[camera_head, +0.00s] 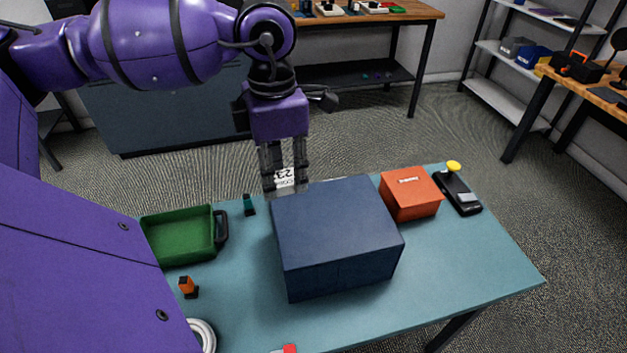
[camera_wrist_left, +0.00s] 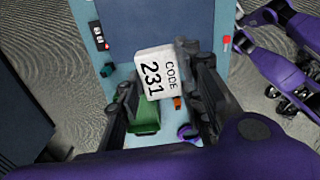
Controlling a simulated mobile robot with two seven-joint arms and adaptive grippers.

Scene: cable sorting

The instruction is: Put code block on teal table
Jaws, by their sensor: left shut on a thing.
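The code block (camera_head: 286,178) is a white block with black lettering; in the left wrist view the block (camera_wrist_left: 157,71) reads "CODE 231". My left gripper (camera_head: 284,180) is shut on it, with a finger on each side. In the head view it holds the block at the far edge of the teal table (camera_head: 450,270), just behind the dark blue box. The block's lower part is hidden by that box, so I cannot tell whether it touches the table. The teal table also shows in the left wrist view (camera_wrist_left: 117,77).
The large blue box (camera_head: 335,225) fills the table's middle. An orange box (camera_head: 410,194) and a black device with a yellow knob (camera_head: 457,192) stand to its right. A green bin (camera_head: 180,235), a small teal item (camera_head: 249,205) and an orange item (camera_head: 187,287) lie left.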

